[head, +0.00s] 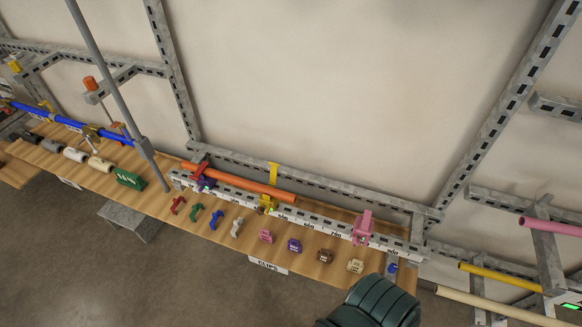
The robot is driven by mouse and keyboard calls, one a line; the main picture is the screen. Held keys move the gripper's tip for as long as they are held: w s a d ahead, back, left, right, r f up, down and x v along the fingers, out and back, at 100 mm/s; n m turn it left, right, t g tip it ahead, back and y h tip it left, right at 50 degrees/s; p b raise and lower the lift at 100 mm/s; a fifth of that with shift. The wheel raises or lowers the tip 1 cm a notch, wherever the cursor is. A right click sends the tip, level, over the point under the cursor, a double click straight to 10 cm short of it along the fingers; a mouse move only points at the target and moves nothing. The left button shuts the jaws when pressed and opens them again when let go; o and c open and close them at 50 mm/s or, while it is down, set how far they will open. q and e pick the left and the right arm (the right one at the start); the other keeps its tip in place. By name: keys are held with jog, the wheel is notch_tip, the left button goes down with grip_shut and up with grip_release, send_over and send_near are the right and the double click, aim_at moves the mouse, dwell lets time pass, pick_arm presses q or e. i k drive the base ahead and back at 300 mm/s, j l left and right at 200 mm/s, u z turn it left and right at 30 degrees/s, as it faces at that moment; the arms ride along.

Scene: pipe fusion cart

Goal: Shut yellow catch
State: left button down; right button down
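The yellow catch (266,203) sits on the white numbered rail, at the orange pipe (240,184). Its upper arm (274,172) stands up above the pipe, so the catch looks open. The pipe lies along the rail, running from a red catch (200,174) on the left to just past the yellow catch. A pink catch (362,228) stands further right on the same rail. Neither of my grippers shows in the head view. A dark green ribbed shape at the bottom edge looks like part of my own arm, well below and right of the yellow catch.
A grey upright pole (112,85) stands at the left. Metal framing runs along the wall. Yellow, pink and cream pipes lie at right.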

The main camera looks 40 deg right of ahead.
aim_at(274, 170)
jog(key=z, duration=1.3)
jog(key=l+u, duration=0.25)
jog(key=u, duration=0.2)
jog(key=k+l+u, duration=0.1)
jog(key=u, duration=0.35)
jog(key=l, duration=0.1)
